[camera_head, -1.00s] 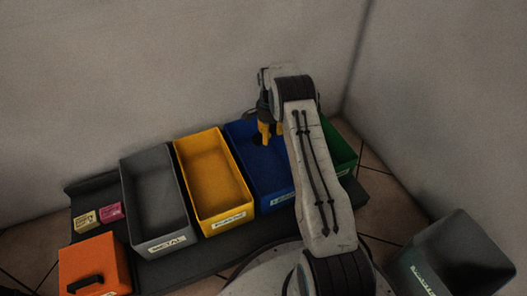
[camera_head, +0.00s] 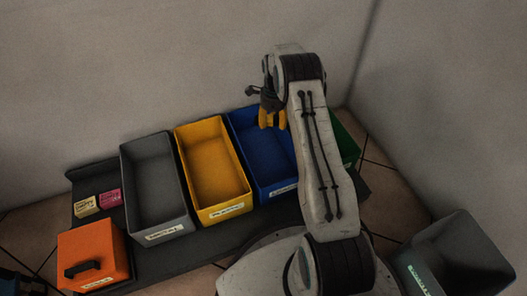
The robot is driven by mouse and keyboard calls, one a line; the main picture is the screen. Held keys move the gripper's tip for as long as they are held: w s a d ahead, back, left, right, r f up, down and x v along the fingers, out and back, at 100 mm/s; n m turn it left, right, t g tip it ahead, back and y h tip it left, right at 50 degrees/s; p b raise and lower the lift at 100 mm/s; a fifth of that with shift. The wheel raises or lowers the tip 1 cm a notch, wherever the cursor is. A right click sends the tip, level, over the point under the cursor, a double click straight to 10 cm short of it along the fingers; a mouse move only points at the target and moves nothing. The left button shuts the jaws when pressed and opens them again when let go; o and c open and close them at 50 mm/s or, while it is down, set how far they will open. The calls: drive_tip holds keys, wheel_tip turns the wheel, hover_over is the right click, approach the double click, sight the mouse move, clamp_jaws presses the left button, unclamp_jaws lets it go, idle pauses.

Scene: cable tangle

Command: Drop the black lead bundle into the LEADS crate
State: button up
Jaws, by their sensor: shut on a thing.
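My gripper (camera_head: 272,118) shows yellow fingertips pointing down, held above the far part of the blue crate (camera_head: 276,193). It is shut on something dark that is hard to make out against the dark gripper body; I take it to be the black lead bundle. The blue crate's front label is partly cut off by my arm and too blurred to read surely; it looks like LEADS. The right part of this crate is hidden behind my arm, and its visible floor looks bare.
A yellow crate (camera_head: 226,211) and a grey crate (camera_head: 165,232) stand left of the blue one, both empty. A green crate (camera_head: 345,146) is mostly hidden at right. An orange box (camera_head: 104,250), small yellow (camera_head: 86,204) and pink blocks (camera_head: 110,197) sit left. A dark bin (camera_head: 460,255) stands right.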

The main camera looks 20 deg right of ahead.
drive_tip(key=shift+f+m, duration=0.15)
drive_tip(key=shift+m, duration=0.25)
wheel_tip(320, 180, down, 6)
drive_tip(key=b, duration=0.3)
drive_tip(key=shift+b, duration=0.4)
drive_tip(key=shift+r, duration=0.2)
drive_tip(key=o, duration=1.3)
drive_tip(key=shift+c, duration=0.2)
wheel_tip(320, 180, up, 12)
